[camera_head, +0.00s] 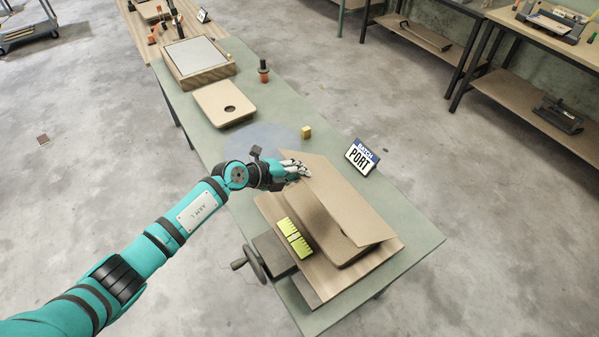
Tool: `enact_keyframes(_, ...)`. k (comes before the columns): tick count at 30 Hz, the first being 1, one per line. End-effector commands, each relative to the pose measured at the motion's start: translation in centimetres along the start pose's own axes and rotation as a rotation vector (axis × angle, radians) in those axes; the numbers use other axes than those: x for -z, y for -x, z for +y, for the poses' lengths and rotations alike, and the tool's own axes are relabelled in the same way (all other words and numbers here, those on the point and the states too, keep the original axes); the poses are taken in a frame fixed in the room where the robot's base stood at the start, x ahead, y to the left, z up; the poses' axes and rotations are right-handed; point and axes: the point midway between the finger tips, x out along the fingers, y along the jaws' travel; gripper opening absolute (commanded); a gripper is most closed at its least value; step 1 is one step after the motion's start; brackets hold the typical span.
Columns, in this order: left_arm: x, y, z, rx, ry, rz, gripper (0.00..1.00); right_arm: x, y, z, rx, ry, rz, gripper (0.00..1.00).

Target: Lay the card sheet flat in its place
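The card sheet (348,205) is a thin tan rectangle. The fingers partly hide that edge. My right gripper is not in view.
A yellow ruled block (294,238) lies on the boards' left side. A vise with a handwheel (253,265) juts from the table's left edge. A tan board with a hole (222,103) lies farther back.

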Motion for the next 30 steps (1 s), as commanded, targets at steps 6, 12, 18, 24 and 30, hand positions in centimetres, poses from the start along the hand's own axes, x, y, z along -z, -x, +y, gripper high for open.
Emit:
enact_keyframes(6,0.0,-0.3,0.5,0.001,0.001,0.000,0.00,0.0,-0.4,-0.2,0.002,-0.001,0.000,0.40)
enact_keyframes(12,0.0,-0.6,0.8,0.001,0.001,0.000,0.00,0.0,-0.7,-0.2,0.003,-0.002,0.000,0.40)
enact_keyframes(18,0.0,-0.8,1.2,0.000,0.000,0.000,0.00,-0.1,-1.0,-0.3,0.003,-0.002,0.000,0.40)
enact_keyframes(24,0.0,-1.0,1.6,0.001,0.000,0.000,0.00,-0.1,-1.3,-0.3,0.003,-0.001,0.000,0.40)
enact_keyframes(30,0.0,-1.2,2.0,0.001,0.000,0.000,0.00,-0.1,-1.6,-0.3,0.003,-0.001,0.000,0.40)
